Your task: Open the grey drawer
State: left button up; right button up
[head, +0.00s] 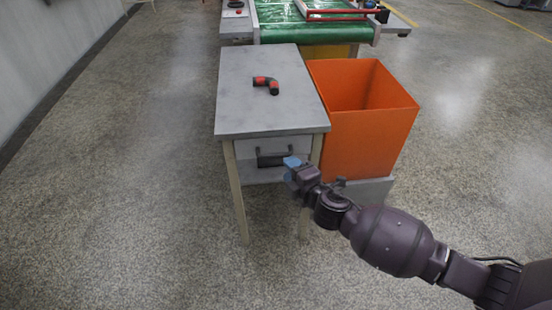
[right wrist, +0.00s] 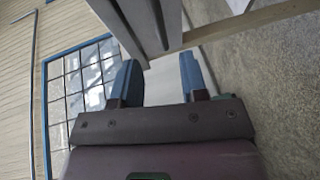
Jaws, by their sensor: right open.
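The grey drawer (head: 250,150) sits under the top of a small grey table (head: 240,95). Its front looks flush with the table, so it appears shut. A dark handle (head: 270,160) is on the drawer front. My right gripper (head: 291,168) is at the right end of the handle, in front of the drawer, and partly covers that side. Its blue fingers are apart in the right wrist view (right wrist: 158,78), with a pale grey surface showing between and beyond them. I cannot tell whether they touch the handle. My left gripper is not in view.
A black and red elbow-shaped piece (head: 267,84) lies on the tabletop. An orange bin (head: 365,140) stands close on the table's right. A green conveyor (head: 305,30) is behind. The floor to the left and in front is clear.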

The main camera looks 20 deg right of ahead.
jog(key=b+x, duration=0.1)
jog(key=x, duration=0.5)
jog(key=shift+w+b, duration=0.3)
jog(key=shift+w, duration=0.1)
jog(key=shift+f, duration=0.1)
grip_shut()
